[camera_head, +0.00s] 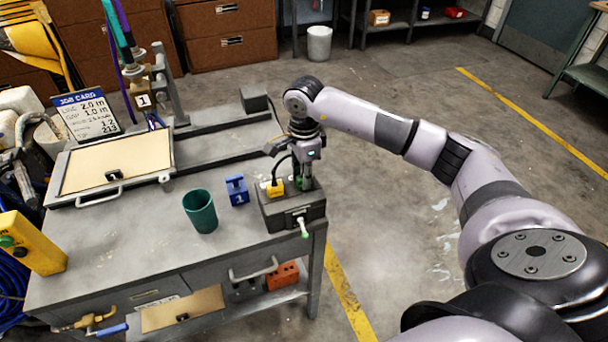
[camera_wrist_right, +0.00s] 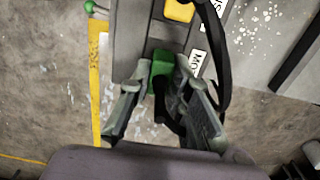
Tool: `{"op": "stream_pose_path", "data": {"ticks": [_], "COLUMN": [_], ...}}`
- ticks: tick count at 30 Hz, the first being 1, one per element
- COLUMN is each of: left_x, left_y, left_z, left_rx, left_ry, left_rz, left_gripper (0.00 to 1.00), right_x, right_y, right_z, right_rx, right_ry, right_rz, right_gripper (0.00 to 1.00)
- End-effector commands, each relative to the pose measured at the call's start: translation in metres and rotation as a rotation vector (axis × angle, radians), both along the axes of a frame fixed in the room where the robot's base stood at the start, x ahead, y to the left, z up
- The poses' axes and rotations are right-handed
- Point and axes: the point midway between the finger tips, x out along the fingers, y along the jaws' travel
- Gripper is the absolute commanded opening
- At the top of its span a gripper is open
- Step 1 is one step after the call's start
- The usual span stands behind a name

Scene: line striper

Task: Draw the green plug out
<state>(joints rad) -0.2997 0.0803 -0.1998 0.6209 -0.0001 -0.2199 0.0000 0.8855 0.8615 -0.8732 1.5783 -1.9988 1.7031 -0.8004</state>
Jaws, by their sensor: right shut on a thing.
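The green plug (camera_head: 304,184) is at the top of a dark grey socket box (camera_head: 288,218) on the right corner of the workbench. My right gripper (camera_head: 304,173) points down over the box and is shut on the green plug. In the right wrist view the green plug (camera_wrist_right: 160,68) sits between the two fingers of my right gripper (camera_wrist_right: 157,82), and a black cable loops beside it. I cannot tell how deep the plug sits in the box. My left gripper is not in view.
A yellow plug (camera_head: 274,189) with a black cable stands in the same box, left of the green one. A green-tipped lever (camera_head: 304,230) sticks out of the box front. A blue block (camera_head: 237,190) and a green cup (camera_head: 200,211) stand to the left on the bench.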

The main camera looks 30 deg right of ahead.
Motion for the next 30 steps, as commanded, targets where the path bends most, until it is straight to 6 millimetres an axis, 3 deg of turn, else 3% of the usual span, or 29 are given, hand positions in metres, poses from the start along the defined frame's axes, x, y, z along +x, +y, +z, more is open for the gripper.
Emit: {"op": "stream_pose_path", "data": {"ticks": [30], "left_x": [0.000], "left_y": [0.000], "left_z": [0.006], "left_rx": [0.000], "left_ry": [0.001], "left_rz": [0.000], "left_gripper": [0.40], "right_x": [0.000], "right_y": [0.000], "right_z": [0.014], "right_rx": [0.000], "right_ry": [-0.001], "right_rz": [0.000], "right_gripper": [0.00]}}
